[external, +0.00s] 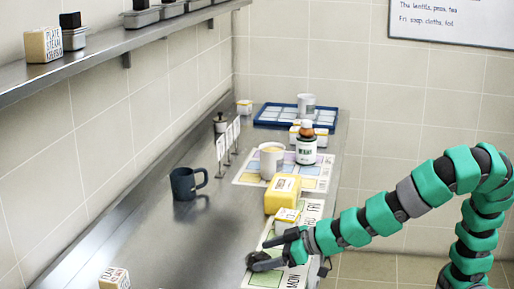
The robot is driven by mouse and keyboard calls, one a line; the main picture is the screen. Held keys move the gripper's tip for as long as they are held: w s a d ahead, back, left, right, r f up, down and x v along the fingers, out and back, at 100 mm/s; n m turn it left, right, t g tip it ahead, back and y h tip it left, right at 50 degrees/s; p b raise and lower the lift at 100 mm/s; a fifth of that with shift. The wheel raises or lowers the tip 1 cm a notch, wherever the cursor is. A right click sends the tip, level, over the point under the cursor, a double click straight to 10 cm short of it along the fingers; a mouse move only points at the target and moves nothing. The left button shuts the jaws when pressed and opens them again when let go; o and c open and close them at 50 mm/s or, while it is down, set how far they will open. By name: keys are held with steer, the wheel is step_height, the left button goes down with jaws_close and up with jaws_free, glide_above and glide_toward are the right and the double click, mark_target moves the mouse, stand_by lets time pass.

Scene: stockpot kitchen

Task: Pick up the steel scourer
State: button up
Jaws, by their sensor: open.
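My gripper (265,252) is open, low over the front part of the steel counter, at the edge of a printed sheet. Its two dark fingers point left. A small dark grey lump (257,257) shows at the lower fingertip. It may be the steel scourer, but I cannot tell it clearly from the finger, nor whether they touch.
A yellow block (282,194) and a small yellow-and-white box (287,215) lie just behind my gripper. A dark mug (184,183) stands left. Counter around it is clear.

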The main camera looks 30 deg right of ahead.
mark_target(265, 257)
steer(key=shift+w+a+f, duration=0.4)
steer(key=shift+w, duration=0.05)
steer(key=c, duration=1)
steer(key=shift+r, duration=0.1)
steer(key=shift+r+p, duration=0.7)
steer(key=shift+r, duration=1)
steer(key=shift+s+d+r, duration=0.1)
steer(key=shift+r, duration=0.1)
steer(key=s+d+b, duration=0.2)
steer(key=s+d, duration=0.1)
steer(key=d, duration=0.1)
steer(key=s+d+b, duration=0.2)
steer(key=s+d, duration=0.1)
steer(key=d, duration=0.1)
steer(key=s+d+r+b, duration=0.1)
steer(key=s+d+b, duration=0.1)
steer(key=d, duration=0.3)
steer(key=shift+s+r, duration=0.1)
steer(key=shift+s, duration=0.3)
